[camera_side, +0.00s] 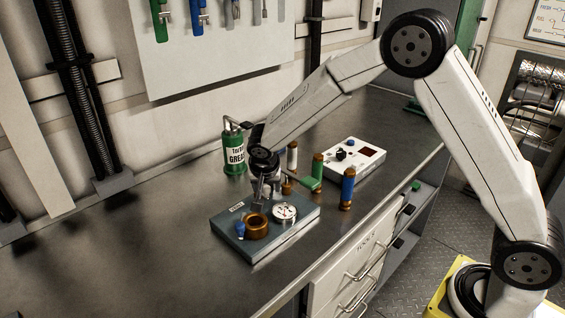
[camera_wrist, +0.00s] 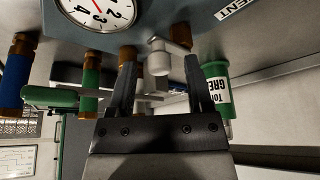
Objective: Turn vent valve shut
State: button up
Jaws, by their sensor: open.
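A blue-grey block (camera_side: 290,232) on the bench carries a round white gauge (camera_side: 284,212), a brass ring (camera_side: 257,226) and a small blue part. A label reading "VENT" (camera_wrist: 236,8) is partly cut off at the top of the wrist view. Beside it a pale grey valve handle (camera_wrist: 159,58) with a short crossbar stands out from the block. My gripper (camera_wrist: 160,70) is open, with a finger on either side of this handle. I cannot tell whether they touch it. In the side view my gripper (camera_side: 266,192) is low over the block's back edge and hides the handle.
A green grease can (camera_side: 234,158) stands close behind my gripper. Blue (camera_side: 347,186), green (camera_side: 317,168) and white (camera_side: 292,157) brass-ended cylinders stand to the right. A white box (camera_side: 348,162) sits behind them. The bench left of the block is clear.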

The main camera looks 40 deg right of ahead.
grip_shut()
